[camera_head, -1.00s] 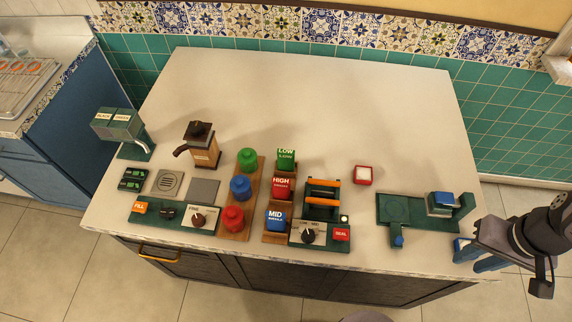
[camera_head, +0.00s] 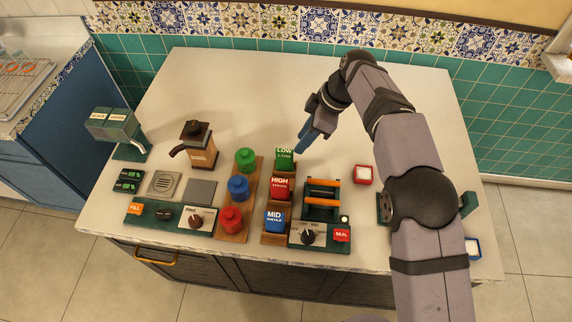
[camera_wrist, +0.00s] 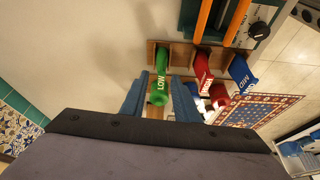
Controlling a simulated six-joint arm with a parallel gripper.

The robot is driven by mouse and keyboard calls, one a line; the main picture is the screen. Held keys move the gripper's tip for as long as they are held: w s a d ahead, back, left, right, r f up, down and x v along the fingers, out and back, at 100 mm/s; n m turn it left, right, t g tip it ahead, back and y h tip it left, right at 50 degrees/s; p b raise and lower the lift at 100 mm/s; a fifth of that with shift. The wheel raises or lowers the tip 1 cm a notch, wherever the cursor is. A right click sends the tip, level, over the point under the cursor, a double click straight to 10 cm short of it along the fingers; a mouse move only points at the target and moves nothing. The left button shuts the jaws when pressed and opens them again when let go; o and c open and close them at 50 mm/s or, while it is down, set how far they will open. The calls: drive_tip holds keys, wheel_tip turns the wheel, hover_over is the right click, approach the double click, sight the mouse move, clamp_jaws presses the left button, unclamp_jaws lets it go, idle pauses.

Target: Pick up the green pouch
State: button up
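The green pouch labelled LOW (camera_head: 285,158) stands upright in the back slot of a wooden rack (camera_head: 267,228). It also shows in the wrist view (camera_wrist: 161,78). My gripper (camera_head: 303,150) is just right of and behind the pouch in the head view, with blue fingers pointing down toward it. In the wrist view my gripper (camera_wrist: 158,95) is open, and the pouch appears between its two fingers. I see no clear contact, and their depth relative to the pouch is hard to judge.
The red HIGH pouch (camera_head: 280,187) and blue MID pouch (camera_head: 275,220) stand in the same rack. Green, blue and red canisters (camera_head: 238,188) are to the left. A sealing device with orange bars (camera_head: 323,195) is close right. The table behind is clear.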

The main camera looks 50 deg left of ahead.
sight(286, 151)
drive_tip(key=shift+s+a+f+n, duration=0.2)
drive_tip(key=shift+s+a+n, duration=0.3)
drive_tip(key=shift+s+a, duration=0.35)
drive_tip(key=shift+p+x, duration=1.8)
drive_tip(key=shift+x, duration=1.8)
drive_tip(key=shift+s+d, duration=0.15)
drive_tip(key=shift+d, duration=0.05)
clamp_jaws()
